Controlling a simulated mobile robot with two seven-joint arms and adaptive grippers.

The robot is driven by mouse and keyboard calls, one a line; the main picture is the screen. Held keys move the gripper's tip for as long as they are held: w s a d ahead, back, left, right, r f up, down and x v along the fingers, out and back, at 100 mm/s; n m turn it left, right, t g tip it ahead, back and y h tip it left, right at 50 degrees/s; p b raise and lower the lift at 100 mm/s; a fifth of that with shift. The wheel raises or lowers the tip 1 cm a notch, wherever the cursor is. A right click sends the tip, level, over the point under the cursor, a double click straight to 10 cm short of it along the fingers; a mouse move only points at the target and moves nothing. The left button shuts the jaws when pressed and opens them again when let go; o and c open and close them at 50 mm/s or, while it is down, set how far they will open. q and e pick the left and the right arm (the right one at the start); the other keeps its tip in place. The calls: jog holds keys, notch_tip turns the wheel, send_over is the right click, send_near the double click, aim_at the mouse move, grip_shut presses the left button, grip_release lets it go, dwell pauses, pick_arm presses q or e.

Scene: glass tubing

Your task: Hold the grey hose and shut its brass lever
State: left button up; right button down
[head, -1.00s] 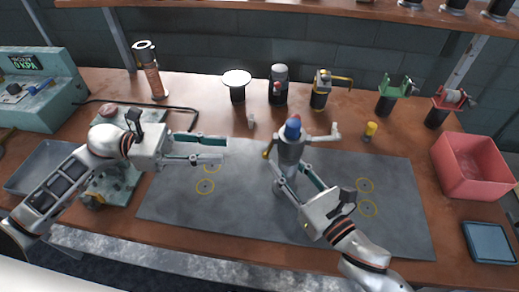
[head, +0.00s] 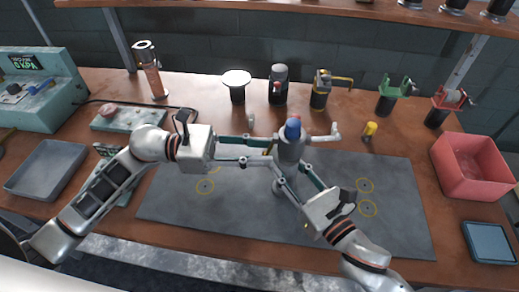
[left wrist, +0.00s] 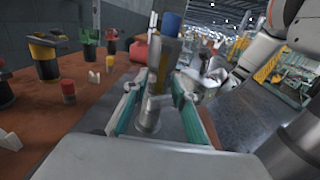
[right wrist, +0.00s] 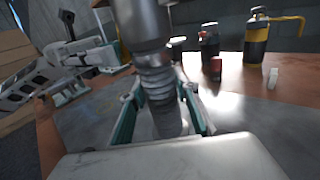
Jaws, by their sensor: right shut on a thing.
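The grey hose (head: 291,152) stands upright over the grey mat, with a blue top and a pale side spout. My right gripper (head: 293,172) is shut on its body, and the right wrist view shows the ribbed hose (right wrist: 157,84) between its fingers. My left gripper (head: 265,148) is open, its fingers reaching from the left to the side of the hose. In the left wrist view the brass lever (left wrist: 153,80) shows as a yellowish strip between the spread fingers. I cannot tell whether they touch it. In the head view the lever is mostly hidden by the fingers.
The mat (head: 330,235) has yellow rings and free room. A yellow-topped piece (head: 369,131) and several capped fittings stand behind. A red bin (head: 472,165) is at the right, a grey tray (head: 45,170) at the left, and a teal gauge box (head: 38,95) at the back left.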

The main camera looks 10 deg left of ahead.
pick_arm(q)
grip_shut()
jog(key=shift+d+f+h, duration=0.15)
jog(key=shift+d+h, duration=0.05)
jog(key=shift+h, duration=0.3)
grip_release()
jog(key=a, duration=0.7)
jog(key=shift+s+a+f, duration=0.25)
jog(key=shift+s+f, duration=0.1)
